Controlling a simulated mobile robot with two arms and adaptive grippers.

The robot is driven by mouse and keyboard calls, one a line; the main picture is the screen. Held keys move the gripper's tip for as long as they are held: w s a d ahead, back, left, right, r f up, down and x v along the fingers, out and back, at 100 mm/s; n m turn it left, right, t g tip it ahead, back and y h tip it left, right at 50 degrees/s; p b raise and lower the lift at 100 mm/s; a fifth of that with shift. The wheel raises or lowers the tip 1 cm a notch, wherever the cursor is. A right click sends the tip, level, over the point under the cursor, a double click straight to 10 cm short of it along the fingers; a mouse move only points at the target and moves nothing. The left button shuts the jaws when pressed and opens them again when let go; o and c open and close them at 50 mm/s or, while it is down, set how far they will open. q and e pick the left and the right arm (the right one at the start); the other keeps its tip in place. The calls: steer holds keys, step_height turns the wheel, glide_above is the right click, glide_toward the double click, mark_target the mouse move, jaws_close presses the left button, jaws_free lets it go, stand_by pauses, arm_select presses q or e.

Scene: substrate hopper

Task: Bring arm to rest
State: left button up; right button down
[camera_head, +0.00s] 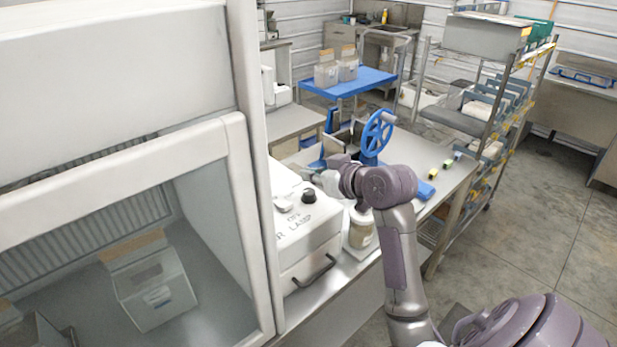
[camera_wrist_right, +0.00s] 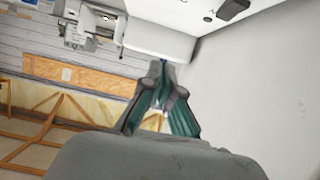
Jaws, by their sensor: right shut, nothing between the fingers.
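My right arm comes in from the lower right, rises over the steel bench and bends left at a purple-grey joint. Its right gripper (camera_head: 312,176) points left over the back of the white lamp box (camera_head: 307,238), and is partly hard to make out there. In the right wrist view the right gripper's fingers (camera_wrist_right: 162,72) meet at the tips, with nothing between them. A white surface fills the right side of that view. My left gripper is not in view.
A blue handwheel (camera_head: 377,133) stands behind my arm. A jar (camera_head: 361,229) stands beside the lamp box. A white cabinet (camera_head: 240,150) with a clear container (camera_head: 154,290) inside fills the left. A shelf rack (camera_head: 490,100) stands at right. The floor (camera_head: 545,215) at right is clear.

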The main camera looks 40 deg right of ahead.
steer(key=shift+w, duration=0.1)
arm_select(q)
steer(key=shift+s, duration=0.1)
arm_select(e)
steer(key=s+a+f+n+g, duration=0.1)
steer(key=s+a+f+g, duration=0.1)
steer(key=s+a+f, duration=0.35)
steer(key=s+a+f+g, duration=0.3)
steer(key=f, duration=0.6)
steer(key=s+a+f+g, duration=0.3)
steer(key=s+a+f, duration=0.2)
steer(key=s, duration=0.5)
steer(key=s+a+f+g, duration=0.2)
steer(key=s+a+f, duration=0.25)
steer(key=s, duration=0.45)
step_height(320, 180, down, 28)
steer(key=g+b, duration=0.1)
steer(key=b, duration=0.2)
arm_select(q)
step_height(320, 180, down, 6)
steer(key=b, duration=0.3)
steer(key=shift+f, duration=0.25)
arm_select(e)
steer(key=s+d+f+g+h, duration=0.1)
steer(key=s+d+f, duration=0.2)
steer(key=s+f, duration=1.5)
step_height(320, 180, down, 4)
steer(key=shift+d+r+n, duration=0.15)
steer(key=shift+r+n, duration=0.05)
steer(key=shift+n, duration=0.1)
